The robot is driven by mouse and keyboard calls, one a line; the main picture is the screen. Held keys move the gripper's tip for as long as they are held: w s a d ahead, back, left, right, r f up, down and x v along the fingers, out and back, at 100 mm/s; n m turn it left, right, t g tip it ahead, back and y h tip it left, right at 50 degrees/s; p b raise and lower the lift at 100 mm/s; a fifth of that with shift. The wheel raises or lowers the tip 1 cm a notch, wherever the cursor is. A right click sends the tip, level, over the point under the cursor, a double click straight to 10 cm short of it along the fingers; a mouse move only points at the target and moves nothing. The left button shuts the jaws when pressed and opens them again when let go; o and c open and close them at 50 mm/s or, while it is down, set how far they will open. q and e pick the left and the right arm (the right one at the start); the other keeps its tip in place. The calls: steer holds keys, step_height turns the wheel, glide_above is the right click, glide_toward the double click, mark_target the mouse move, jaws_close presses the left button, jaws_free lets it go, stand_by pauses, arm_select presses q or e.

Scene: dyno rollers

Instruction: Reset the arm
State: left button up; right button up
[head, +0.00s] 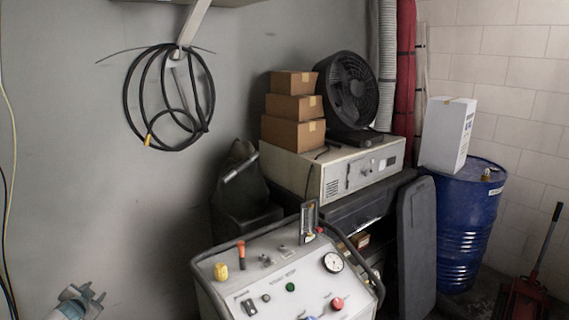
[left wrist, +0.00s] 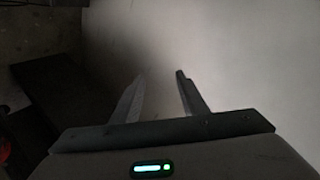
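My left gripper (head: 84,294) shows at the lower left of the head view, in front of the grey wall and left of the control console. In the left wrist view its two fingers (left wrist: 158,77) stand apart with nothing between them. Only the end of my left arm is in the head view. My right arm and right gripper are not in view.
A white control console (head: 285,283) with knobs and a gauge stands at the bottom middle. A black cable coil (head: 133,95) hangs on the wall (head: 80,190). Boxes (head: 292,134), a fan (head: 350,90) and a blue drum (head: 462,225) stand farther back. Space between gripper and console looks clear.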

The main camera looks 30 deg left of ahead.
arm_select(q)
steer(key=s+f+m+g, duration=0.2)
steer(key=s+f, duration=0.3)
steer(key=s, duration=0.5)
steer(key=s+f+m+g, duration=0.2)
steer(key=s+f, duration=0.3)
steer(key=s, duration=0.5)
steer(key=s+f+m+g, duration=0.2)
steer(key=s+f, duration=0.3)
steer(key=s, duration=0.4)
steer(key=s+d+f+n+g+h, duration=0.15)
steer(key=s+d+f, duration=0.25)
steer(key=d+f, duration=1)
steer(key=s+d+f+n+h, duration=0.1)
steer(key=s+d+f+h, duration=0.3)
steer(key=d+f, duration=1)
steer(key=s+d+f+h, duration=0.1)
steer(key=d+f+h, duration=0.1)
steer(key=d, duration=1.9)
steer(key=s+d+f+n+h, duration=0.1)
steer(key=s+d+f, duration=0.1)
steer(key=d, duration=2)
steer(key=shift+s+f+h, duration=0.15)
steer(key=shift+f+h, duration=0.2)
steer(key=shift+f, duration=0.2)
steer(key=shift+s+a, duration=0.1)
